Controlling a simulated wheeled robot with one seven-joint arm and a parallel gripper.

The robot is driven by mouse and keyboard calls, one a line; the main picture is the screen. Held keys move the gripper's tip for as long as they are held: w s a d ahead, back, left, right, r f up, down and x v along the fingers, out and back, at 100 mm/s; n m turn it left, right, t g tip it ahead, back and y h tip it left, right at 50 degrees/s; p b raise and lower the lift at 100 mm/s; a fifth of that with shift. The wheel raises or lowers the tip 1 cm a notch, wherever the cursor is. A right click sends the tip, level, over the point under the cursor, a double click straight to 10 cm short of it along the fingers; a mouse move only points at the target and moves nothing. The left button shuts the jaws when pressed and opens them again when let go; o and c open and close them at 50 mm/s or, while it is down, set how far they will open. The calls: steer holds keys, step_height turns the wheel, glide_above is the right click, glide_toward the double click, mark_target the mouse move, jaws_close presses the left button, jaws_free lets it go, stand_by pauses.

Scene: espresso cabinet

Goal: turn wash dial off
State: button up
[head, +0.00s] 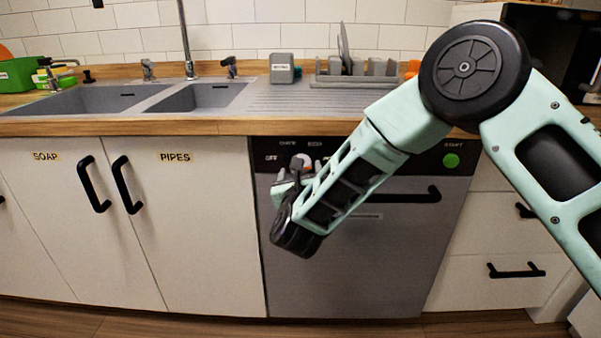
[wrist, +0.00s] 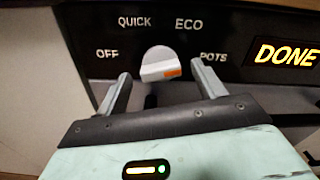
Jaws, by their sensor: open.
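The wash dial (wrist: 158,62) is a pale grey knob on the dishwasher's black panel, with an orange mark on its lower right side, toward POTS. The labels OFF, QUICK, ECO and POTS run around it from left to right. In the head view the dial (head: 301,159) shows just above my gripper, partly covered. My gripper (wrist: 161,72) is open and empty, one finger on each side of the dial. Gaps show between the fingers and the dial in the wrist view; how far the fingertips are from the panel I cannot tell.
A lit DONE display (wrist: 287,55) is right of the dial. The dishwasher (head: 400,255) has a dark handle (head: 410,195) and green START button (head: 451,160). Wooden countertop (head: 200,127) overhangs the panel. Cabinets marked SOAP and PIPES (head: 190,220) stand left.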

steer(key=shift+w, duration=0.3)
steer(key=c, duration=1)
